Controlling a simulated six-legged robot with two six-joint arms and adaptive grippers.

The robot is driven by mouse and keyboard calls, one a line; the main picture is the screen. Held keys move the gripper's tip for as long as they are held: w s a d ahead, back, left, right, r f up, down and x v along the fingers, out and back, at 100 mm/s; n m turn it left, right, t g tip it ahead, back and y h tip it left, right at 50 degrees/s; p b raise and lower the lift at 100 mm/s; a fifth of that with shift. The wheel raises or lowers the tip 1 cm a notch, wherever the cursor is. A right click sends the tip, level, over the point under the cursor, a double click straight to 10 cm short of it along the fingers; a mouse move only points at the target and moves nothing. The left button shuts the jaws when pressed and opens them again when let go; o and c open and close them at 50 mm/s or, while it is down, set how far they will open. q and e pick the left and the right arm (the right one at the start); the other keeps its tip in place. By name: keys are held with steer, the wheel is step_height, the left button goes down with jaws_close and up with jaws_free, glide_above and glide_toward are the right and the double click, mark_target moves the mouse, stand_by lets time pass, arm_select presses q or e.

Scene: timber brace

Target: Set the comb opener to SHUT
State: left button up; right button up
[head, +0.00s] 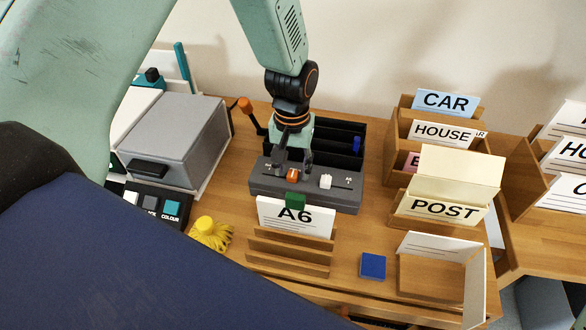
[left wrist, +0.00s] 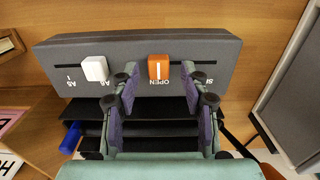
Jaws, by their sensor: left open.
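The comb opener (head: 338,196) is a dark grey bar-shaped box with slots on its top, standing on the wooden desk. Its orange slider knob (head: 292,174) sits by the OPEN label, which reads upside down in the left wrist view; the knob (left wrist: 158,66) is clear there. The label at the slot's other end is partly hidden by a finger. A white knob (head: 325,181) sits in the other slot. My left gripper (head: 293,162) is open above the opener, its fingertips (left wrist: 158,74) on either side of the orange knob, with visible gaps. My right gripper is not in view.
A black tray (head: 335,135) lies behind the opener. A lever with an orange handle (head: 246,105) and a grey machine (head: 178,140) stand left. An A6 card (head: 295,222) in a wooden rack (head: 290,257) stands in front. Card racks (head: 400,150) are at right.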

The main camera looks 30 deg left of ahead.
arm_select(q)
steer(key=shift+f, duration=0.35)
steer(key=shift+s+d+r, duration=0.15)
steer(key=shift+s, duration=0.1)
steer(key=shift+w+f, duration=0.2)
steer(key=shift+w, duration=0.05)
steer(key=c, duration=0.3)
steer(key=shift+s+r, duration=0.1)
jaws_close()
